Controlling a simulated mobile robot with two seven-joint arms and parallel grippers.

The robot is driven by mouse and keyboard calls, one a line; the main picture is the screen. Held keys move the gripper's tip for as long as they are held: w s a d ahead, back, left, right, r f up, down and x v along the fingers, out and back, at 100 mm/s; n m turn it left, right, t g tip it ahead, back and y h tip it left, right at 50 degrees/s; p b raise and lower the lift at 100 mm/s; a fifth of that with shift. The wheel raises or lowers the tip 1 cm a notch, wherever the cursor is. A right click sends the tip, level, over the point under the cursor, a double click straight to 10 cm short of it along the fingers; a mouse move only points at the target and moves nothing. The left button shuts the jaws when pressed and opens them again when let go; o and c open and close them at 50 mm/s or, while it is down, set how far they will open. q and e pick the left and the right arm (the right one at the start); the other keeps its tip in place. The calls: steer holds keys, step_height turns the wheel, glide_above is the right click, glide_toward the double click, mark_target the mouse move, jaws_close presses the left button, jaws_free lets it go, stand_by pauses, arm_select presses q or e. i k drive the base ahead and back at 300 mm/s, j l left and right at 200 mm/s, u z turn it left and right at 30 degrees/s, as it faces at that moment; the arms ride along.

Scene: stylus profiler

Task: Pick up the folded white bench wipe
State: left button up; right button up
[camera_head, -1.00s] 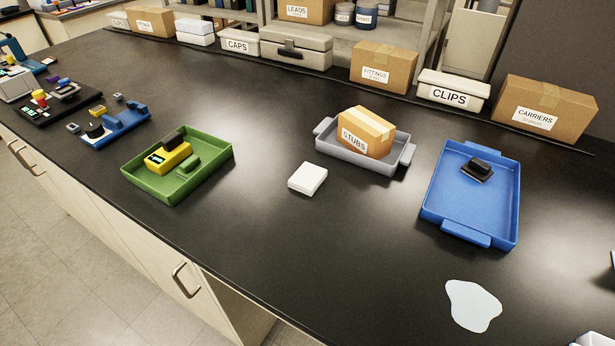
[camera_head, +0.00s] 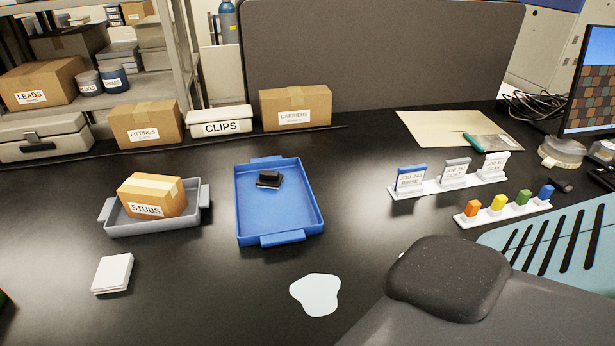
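The folded white bench wipe (camera_head: 112,273) is a small white square pad. It lies flat on the black bench at the lower left, in front of the grey tray. Nothing touches it, and the bench around it is bare. Neither my left nor my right gripper shows in the head view, so I cannot see whether they are open or shut.
A grey tray (camera_head: 154,229) holds the STUBS box (camera_head: 152,196). A blue tray (camera_head: 285,225) holds a small black item. A pale flat puddle-like patch (camera_head: 316,294) lies in front. Label stands (camera_head: 449,184) and coloured blocks stand at right. Boxes line the back.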

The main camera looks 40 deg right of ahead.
mark_target(113, 272)
steer(key=k+j, duration=1.35)
steer(key=j, duration=0.3)
steer(key=l+u, duration=0.05)
